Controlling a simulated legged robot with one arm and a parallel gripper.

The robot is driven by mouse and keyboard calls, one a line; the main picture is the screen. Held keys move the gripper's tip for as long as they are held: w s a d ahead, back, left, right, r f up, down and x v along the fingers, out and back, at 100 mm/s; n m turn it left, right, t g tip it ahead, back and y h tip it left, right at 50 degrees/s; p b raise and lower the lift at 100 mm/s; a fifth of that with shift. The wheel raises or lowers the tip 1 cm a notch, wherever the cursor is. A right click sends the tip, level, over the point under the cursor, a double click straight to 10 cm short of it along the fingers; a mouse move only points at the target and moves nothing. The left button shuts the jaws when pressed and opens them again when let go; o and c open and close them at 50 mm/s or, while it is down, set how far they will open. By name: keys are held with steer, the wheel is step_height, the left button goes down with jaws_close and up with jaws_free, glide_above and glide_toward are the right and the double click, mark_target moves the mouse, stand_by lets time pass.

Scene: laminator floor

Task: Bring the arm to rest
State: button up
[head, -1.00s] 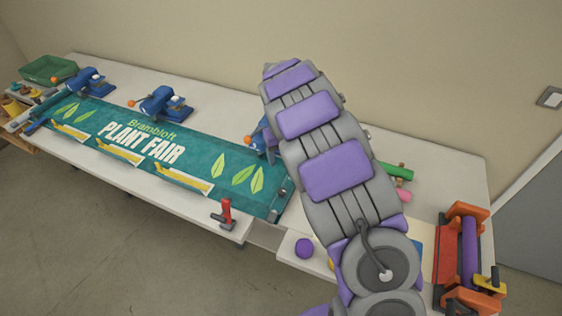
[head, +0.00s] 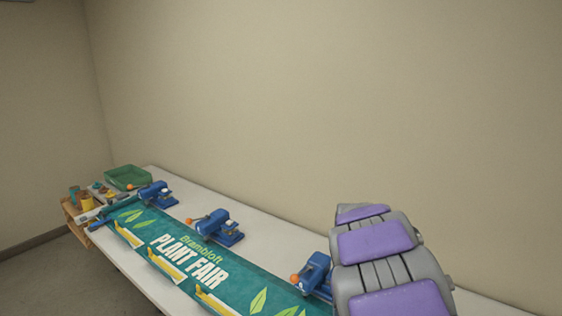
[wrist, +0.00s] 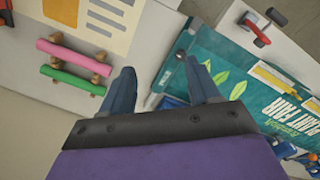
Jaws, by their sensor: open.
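My arm (head: 387,262), purple and grey, rises at the lower right of the head view and stands in front of the right part of the table. My gripper is out of sight there. In the wrist view my gripper (wrist: 163,88) shows two dark blue fingers spread well apart with nothing between them. It hangs above the table, with the end of the green Plant Fair banner (wrist: 215,75) beyond its right finger. The banner (head: 200,262) lies flat along the table in the head view.
Blue clamps (head: 215,228) with orange knobs line the banner's back edge. A green tray (head: 128,177) sits at the table's far left end. A pink roll (wrist: 72,80) and a green roll (wrist: 75,56) rest on holders. A red tool (wrist: 255,30) lies near an edge.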

steer(key=s+a+r+b, duration=0.1)
steer(key=s, duration=1.5)
steer(key=s+a+r+g+b, duration=0.1)
steer(key=s+a, duration=0.1)
steer(key=s, duration=1.5)
steer(key=shift+y, duration=0.4)
